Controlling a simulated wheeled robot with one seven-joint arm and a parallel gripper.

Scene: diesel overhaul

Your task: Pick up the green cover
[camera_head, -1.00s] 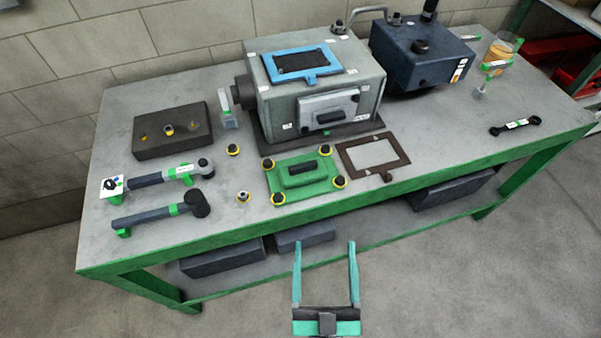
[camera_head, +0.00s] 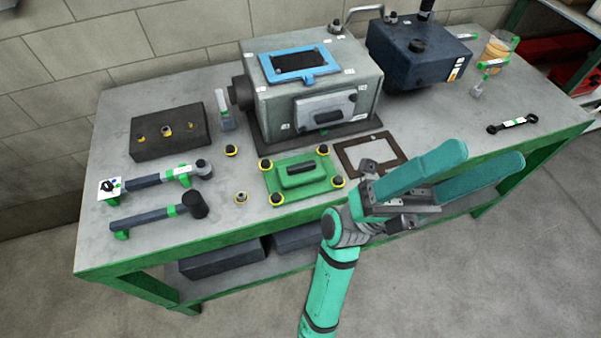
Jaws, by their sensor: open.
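The green cover (camera_head: 286,184) lies flat on the workbench, in front of the grey engine block. It has a raised middle with a dark handle (camera_head: 299,167) and black-and-yellow knobs at its corners. My gripper (camera_head: 494,160) is open and empty, raised in front of the bench's right half. It is to the right of the cover and apart from it, with its fingers pointing right. My arm rises from the bottom of the view and hides part of the bench's front edge.
The engine block (camera_head: 312,90) stands behind the cover. A dark rectangular frame (camera_head: 348,164) lies just right of it. A hammer (camera_head: 160,215), a ratchet tool (camera_head: 150,180) and loose knobs lie to the left. A dark blue tank (camera_head: 420,62) stands at back right.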

